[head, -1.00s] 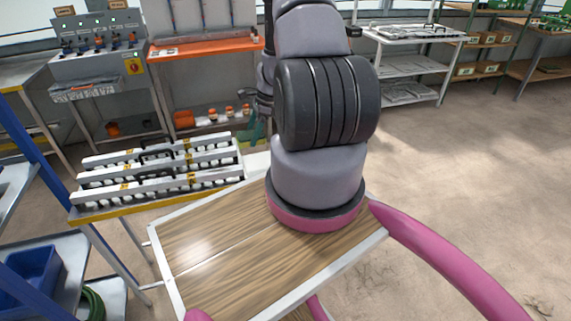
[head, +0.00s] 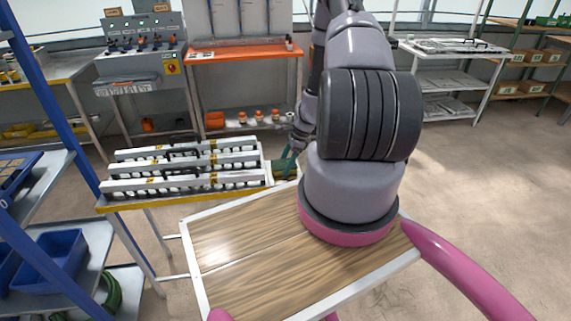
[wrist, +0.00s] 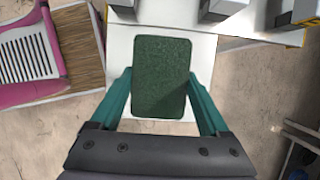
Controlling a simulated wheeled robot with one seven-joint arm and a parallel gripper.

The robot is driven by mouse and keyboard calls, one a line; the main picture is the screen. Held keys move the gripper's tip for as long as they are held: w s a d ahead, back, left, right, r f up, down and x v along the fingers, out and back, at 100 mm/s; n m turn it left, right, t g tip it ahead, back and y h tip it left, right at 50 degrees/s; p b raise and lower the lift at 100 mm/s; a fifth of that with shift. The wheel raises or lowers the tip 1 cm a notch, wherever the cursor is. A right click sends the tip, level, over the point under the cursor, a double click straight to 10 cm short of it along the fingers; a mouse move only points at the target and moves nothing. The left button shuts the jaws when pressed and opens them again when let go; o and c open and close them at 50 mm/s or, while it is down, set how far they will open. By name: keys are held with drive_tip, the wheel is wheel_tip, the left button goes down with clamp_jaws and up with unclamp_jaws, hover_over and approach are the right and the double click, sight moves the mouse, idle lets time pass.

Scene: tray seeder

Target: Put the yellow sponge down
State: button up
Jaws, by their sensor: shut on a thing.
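The sponge (wrist: 161,78) shows a dark green face in the wrist view; I see no clear yellow on it there. My gripper (wrist: 160,92) has its teal fingers closed on the sponge's two sides. A white surface (wrist: 120,48) lies below the sponge, and I cannot tell whether they touch. In the head view my gripper (head: 289,157) is small, left of my arm, at the right end of the seeder bench (head: 190,197). The sponge there is a small green patch partly hidden by the fingers.
Several white seeder bars (head: 185,168) stand on the bench, left of the gripper. An orange shelf unit (head: 245,52) and a grey control box (head: 140,62) stand behind. A blue rack with a blue bin (head: 48,255) is at left. Bare floor lies at right.

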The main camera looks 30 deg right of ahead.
drive_tip(key=o, duration=1)
drive_tip(key=shift+f, duration=0.1)
drive_tip(key=shift+o, duration=0.2)
drive_tip(key=v, duration=1.2)
drive_tip(key=shift+r, duration=0.25)
wheel_tip(320, 180, up, 13)
drive_tip(key=n+t, duration=0.1)
drive_tip(key=n, duration=0.2)
hover_over(285, 161)
drive_tip(key=s+a+r+n+t, duration=0.1)
drive_tip(key=s+a+r+n, duration=0.2)
drive_tip(key=r, duration=0.5)
drive_tip(key=a+r+n, duration=0.3)
drive_tip(key=a+r, duration=0.1)
drive_tip(key=r, duration=0.5)
drive_tip(key=s+a+r+n+t+h, duration=0.1)
drive_tip(key=s+a+r+n+t, duration=0.1)
drive_tip(key=s+r, duration=0.6)
drive_tip(key=s+a+r+n+t+h, duration=0.1)
drive_tip(key=s+a+r+n, duration=0.4)
drive_tip(key=s, duration=0.5)
wheel_tip(285, 161, up, 3)
drive_tip(key=shift+a+f+n+t, duration=0.1)
drive_tip(key=shift+a+n+t, duration=0.15)
drive_tip(key=shift+n+t, duration=0.3)
drive_tip(key=shift+w, duration=0.1)
